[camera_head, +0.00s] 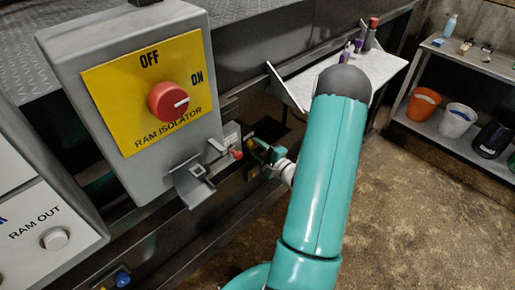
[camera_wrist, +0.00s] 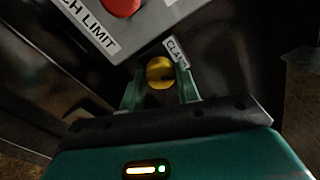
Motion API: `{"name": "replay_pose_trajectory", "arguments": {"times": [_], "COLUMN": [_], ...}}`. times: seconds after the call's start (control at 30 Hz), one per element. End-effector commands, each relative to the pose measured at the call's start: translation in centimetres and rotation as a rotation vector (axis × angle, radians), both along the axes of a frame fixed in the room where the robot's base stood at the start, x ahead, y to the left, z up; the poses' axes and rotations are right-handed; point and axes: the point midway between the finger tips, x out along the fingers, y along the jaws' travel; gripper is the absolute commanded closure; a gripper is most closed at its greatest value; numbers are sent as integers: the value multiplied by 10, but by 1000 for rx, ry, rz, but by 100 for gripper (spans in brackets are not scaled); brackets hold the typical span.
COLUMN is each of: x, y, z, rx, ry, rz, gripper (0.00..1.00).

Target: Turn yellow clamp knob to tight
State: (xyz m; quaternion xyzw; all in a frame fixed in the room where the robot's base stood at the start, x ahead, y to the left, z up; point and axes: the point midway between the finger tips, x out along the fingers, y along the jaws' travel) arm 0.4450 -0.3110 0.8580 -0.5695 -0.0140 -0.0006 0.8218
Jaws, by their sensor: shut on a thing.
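The yellow clamp knob (camera_wrist: 160,72) shows in the wrist view as a round yellow knob between my gripper's two green fingers. My gripper (camera_wrist: 160,88) is shut on it. A label (camera_wrist: 176,50), partly hidden and reading "CLA", sits just above and right of the knob. In the head view my gripper (camera_head: 262,152) is at the machine's side, right of and below the grey isolator box. The knob is mostly hidden there by the fingers. I cannot read a tight mark in either view.
The isolator box (camera_head: 103,37) carries a red knob (camera_head: 168,101) and a grey latch bracket (camera_head: 194,184) below it. In the wrist view a red button (camera_wrist: 122,6) is close above the fingers. A white shelf (camera_head: 300,86) stands behind my arm. Open floor (camera_head: 420,220) lies to the right.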

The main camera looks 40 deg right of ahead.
Motion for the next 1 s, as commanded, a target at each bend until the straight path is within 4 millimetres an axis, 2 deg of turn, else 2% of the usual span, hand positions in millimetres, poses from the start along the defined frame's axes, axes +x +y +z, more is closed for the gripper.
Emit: {"name": "replay_pose_trajectory", "arguments": {"times": [0.5,1.0], "x": [1,0], "y": [0,-1], "z": [0,0], "rx": [-415,-534], "ry": [-12,-17], "rz": [1,-1], "gripper": [91,91]}}
